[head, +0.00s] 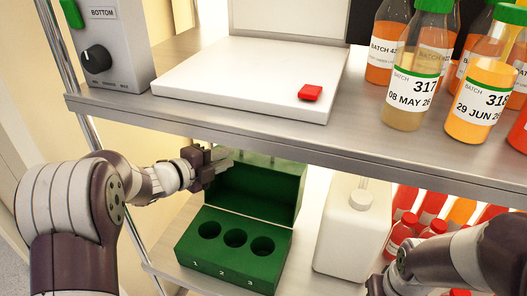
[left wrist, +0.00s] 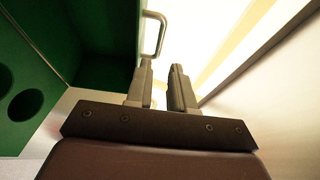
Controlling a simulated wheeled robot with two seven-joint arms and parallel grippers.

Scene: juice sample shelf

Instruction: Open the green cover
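The green box (head: 225,275) sits on the lower shelf, its three round holes numbered 1, 2 and 3 uncovered. Its green cover (head: 262,190) stands raised at the back, hinged up off the holes; it fills the upper left of the left wrist view (left wrist: 108,35). A metal handle (left wrist: 162,36) projects from the cover, just ahead of my left fingertips. My left gripper (head: 222,158) is beside the cover's upper left edge; its fingers (left wrist: 160,68) are a little apart with nothing between them. My right arm enters at the lower right; its fingers are not clear.
A white jug (head: 350,238) stands right of the box, with several red-capped bottles (head: 402,228) beyond. The upper shelf (head: 300,139) overhangs, carrying a white plate (head: 240,80), a control box (head: 105,45) and juice bottles (head: 405,115).

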